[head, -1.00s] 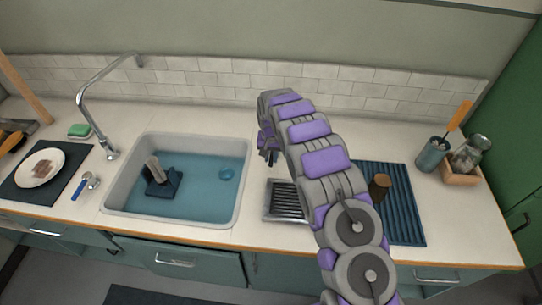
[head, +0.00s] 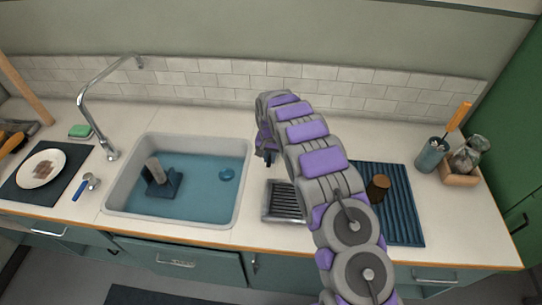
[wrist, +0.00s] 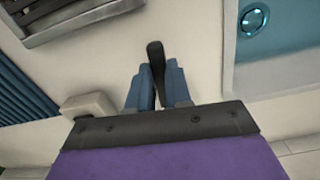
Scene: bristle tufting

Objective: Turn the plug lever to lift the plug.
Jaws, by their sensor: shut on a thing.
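In the wrist view, the blue fingers of my gripper (wrist: 157,88) are closed around a dark lever (wrist: 155,58), whose rounded end sticks out beyond the fingertips. This appears to be the plug lever; its base is hidden. In the head view my gripper (head: 264,156) is low over the counter right of the sink, and the lever is mostly hidden by it. The round blue plug (head: 227,174) is in the water on the right side of the sink basin (head: 247,180). It also shows in the wrist view (wrist: 254,20), right of the lever.
A metal drain grate (head: 285,203) lies in front of my gripper. A ribbed blue mat (head: 402,190) with a brown cup (head: 378,187) is to the right. A pale block (wrist: 88,106) sits left of my fingers. A dark brush-like object (head: 161,180) stands in the sink.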

